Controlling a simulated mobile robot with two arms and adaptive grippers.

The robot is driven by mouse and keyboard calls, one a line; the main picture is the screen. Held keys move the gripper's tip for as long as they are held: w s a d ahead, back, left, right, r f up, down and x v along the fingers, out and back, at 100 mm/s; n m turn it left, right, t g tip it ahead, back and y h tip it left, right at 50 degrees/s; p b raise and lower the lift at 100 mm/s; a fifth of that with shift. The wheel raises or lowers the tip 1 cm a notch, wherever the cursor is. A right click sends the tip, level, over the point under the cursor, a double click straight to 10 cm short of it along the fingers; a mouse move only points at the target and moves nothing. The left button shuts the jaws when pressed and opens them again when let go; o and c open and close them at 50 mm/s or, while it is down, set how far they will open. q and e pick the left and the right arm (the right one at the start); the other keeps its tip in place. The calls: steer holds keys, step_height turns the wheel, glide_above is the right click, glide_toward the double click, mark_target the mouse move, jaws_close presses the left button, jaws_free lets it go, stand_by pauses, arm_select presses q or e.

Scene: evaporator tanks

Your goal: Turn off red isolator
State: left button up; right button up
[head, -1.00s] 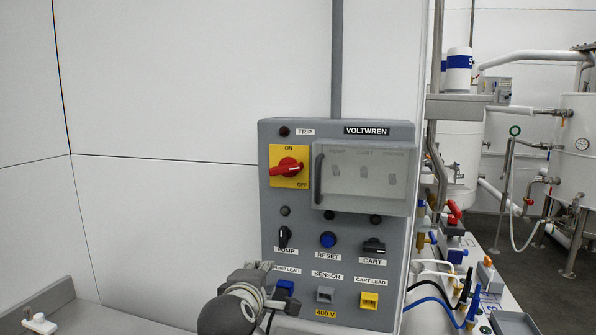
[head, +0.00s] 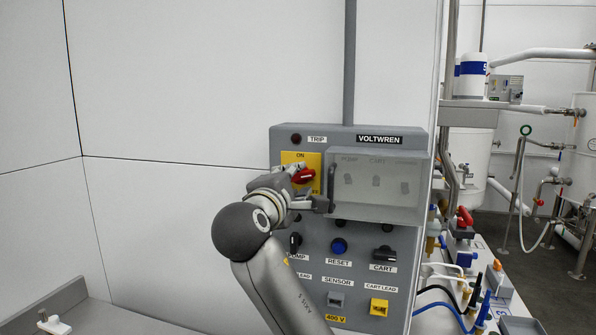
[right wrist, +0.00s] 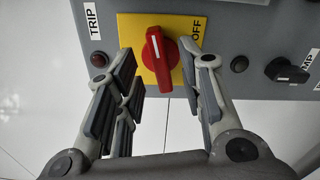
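The red isolator is a red rotary handle (head: 305,176) on a yellow plate (head: 313,159) marked ON and OFF, at the upper left of the grey Voltwren panel. In the head view the handle lies roughly sideways, slightly tilted, and is partly covered by my right gripper (head: 310,188). In the right wrist view the handle (right wrist: 157,58) shows between the two open fingers of my right gripper (right wrist: 164,85), with clear gaps on both sides. The fingers do not appear to touch it. The OFF mark (right wrist: 196,29) is beside it there. My left gripper is not in view.
A clear-covered box (head: 375,183) with a dark handle juts out right beside the isolator, close to my right fingers. Below are a pump switch (head: 295,242), blue reset button (head: 339,246) and cart switch (head: 383,254). Bare wall (head: 165,100) is left of the panel.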

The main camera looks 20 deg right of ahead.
mark_target(298, 178)
steer(key=shift+p+x, duration=0.35)
steer(key=shift+x, duration=1.25)
steer(key=shift+c, duration=0.2)
jaws_close()
